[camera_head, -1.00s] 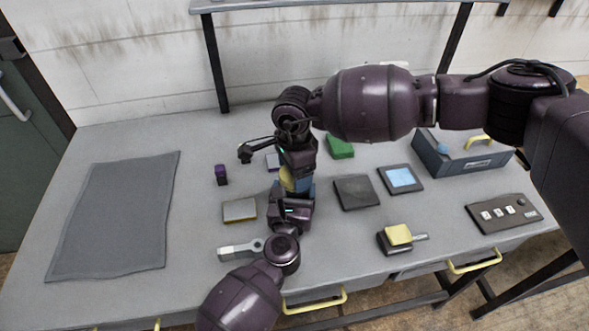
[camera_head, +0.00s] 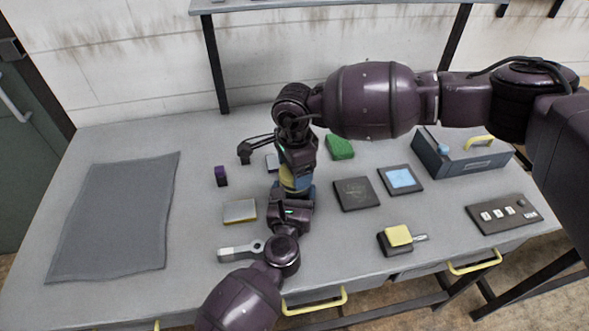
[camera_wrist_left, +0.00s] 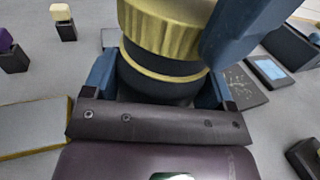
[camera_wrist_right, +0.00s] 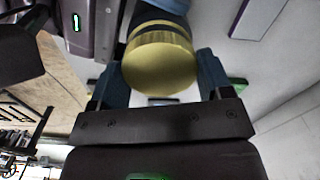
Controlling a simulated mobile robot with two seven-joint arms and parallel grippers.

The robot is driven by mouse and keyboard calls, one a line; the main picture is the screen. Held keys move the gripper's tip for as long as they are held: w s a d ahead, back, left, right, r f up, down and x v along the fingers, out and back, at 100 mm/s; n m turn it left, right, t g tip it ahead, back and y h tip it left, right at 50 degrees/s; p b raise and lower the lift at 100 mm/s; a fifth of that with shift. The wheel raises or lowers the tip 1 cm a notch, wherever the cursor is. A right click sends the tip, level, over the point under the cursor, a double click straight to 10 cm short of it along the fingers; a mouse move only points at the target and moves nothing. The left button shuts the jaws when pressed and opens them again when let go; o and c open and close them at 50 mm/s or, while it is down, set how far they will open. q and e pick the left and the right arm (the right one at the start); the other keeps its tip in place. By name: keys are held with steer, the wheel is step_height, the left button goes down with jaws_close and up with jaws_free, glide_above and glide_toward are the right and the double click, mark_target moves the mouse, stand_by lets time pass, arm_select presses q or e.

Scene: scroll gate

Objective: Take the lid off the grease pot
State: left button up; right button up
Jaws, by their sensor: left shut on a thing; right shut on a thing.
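The grease pot has a dark round body (camera_wrist_left: 155,85) with a thin yellow ring, and a ribbed yellow lid (camera_wrist_left: 165,25) above it. In the head view the lid (camera_head: 292,183) shows small between my two grippers. My left gripper (camera_head: 298,198) comes from below and is shut around the dark body, its blue fingers on both sides in the left wrist view. My right gripper (camera_head: 293,168) comes from above and is shut on the lid, whose round top (camera_wrist_right: 158,68) faces the right wrist camera. I cannot tell whether the lid has lifted from the body.
A grey mat (camera_head: 115,215) lies left. A purple block (camera_head: 221,176), flat pad (camera_head: 239,211) and grey tool (camera_head: 238,251) lie near my grippers. Right are a dark tile (camera_head: 356,194), blue-faced tile (camera_head: 401,179), yellow-topped box (camera_head: 398,236), switch panel (camera_head: 503,213) and blue toolbox (camera_head: 462,158).

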steer(key=shift+r, duration=0.6)
steer(key=shift+r, duration=0.1)
steer(key=shift+r, duration=2)
arm_select(q)
steer(key=o, duration=1.7)
steer(key=shift+c, duration=0.2)
steer(key=s, duration=0.3)
steer(key=s+a, duration=0.1)
steer(key=s, duration=0.3)
steer(key=s+b, duration=0.1)
steer(key=s, duration=0.2)
steer(key=shift+s+a, duration=0.2)
steer(key=shift+a, duration=0.05)
arm_select(e)
steer(key=shift+f, duration=0.55)
arm_select(q)
steer(key=shift+s+a, duration=0.1)
steer(key=shift+s, duration=0.65)
arm_select(e)
steer(key=shift+f, duration=0.1)
